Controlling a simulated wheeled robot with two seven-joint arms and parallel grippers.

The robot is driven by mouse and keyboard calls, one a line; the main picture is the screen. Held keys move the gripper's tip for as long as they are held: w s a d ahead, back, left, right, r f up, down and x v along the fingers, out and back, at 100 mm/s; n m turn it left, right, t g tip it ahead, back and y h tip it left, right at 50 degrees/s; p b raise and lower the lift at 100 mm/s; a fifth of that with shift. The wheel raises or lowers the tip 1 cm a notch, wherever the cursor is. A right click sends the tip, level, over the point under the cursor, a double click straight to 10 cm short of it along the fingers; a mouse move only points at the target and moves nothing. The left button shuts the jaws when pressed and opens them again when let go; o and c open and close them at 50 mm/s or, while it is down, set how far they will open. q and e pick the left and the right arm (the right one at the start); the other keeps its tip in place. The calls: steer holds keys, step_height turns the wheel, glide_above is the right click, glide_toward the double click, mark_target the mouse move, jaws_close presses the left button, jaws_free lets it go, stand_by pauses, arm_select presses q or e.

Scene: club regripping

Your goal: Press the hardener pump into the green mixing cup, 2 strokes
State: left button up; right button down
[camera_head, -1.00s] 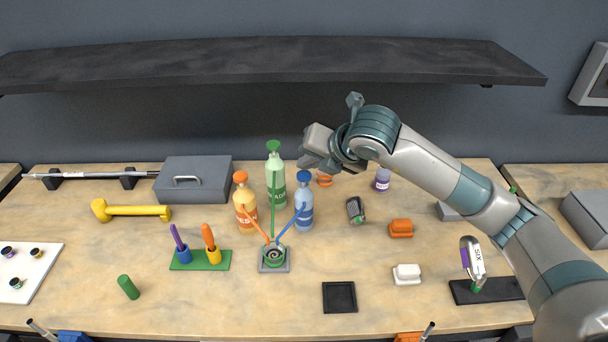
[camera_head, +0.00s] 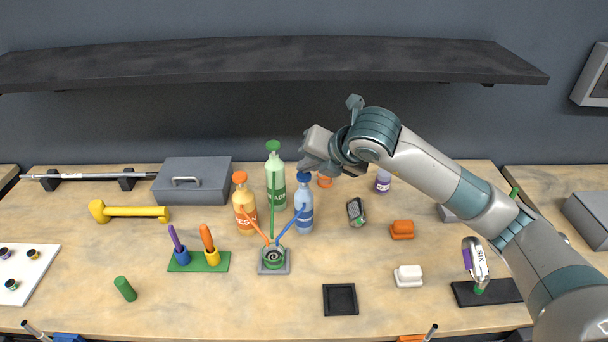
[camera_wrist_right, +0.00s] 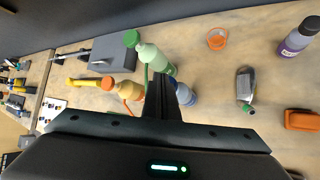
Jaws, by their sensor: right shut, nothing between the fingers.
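The green mixing cup (camera_head: 274,257) stands on a small grey pad; tubes from three pump bottles lead to it. The bottles are orange (camera_head: 245,212), green (camera_head: 276,184) and blue (camera_head: 304,211); the labels are too small to tell surely which is the hardener. My right gripper (camera_head: 304,166) is shut and empty, just above the blue bottle's pump head (camera_head: 304,177); I cannot tell whether they touch. In the right wrist view, the blue bottle (camera_wrist_right: 186,95) is partly hidden behind the shut fingers (camera_wrist_right: 160,98). My left gripper is not in view.
A grey box (camera_head: 193,181) stands left of the bottles. A purple-labelled bottle (camera_head: 383,181) and an orange ring (camera_head: 325,182) are near my right arm. A dark shelf (camera_head: 270,62) runs above the table. The table between the cup and the black tray (camera_head: 340,299) is clear.

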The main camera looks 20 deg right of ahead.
mark_target(308, 178)
steer(key=shift+f+b, duration=0.95)
stand_by(1.0)
steer(key=shift+r, duration=0.1)
steer(key=shift+r+p, duration=0.6)
steer(key=shift+r, duration=0.75)
steer(key=shift+r, duration=0.1)
steer(key=shift+r+p, duration=1)
steer(key=shift+r, duration=1.4)
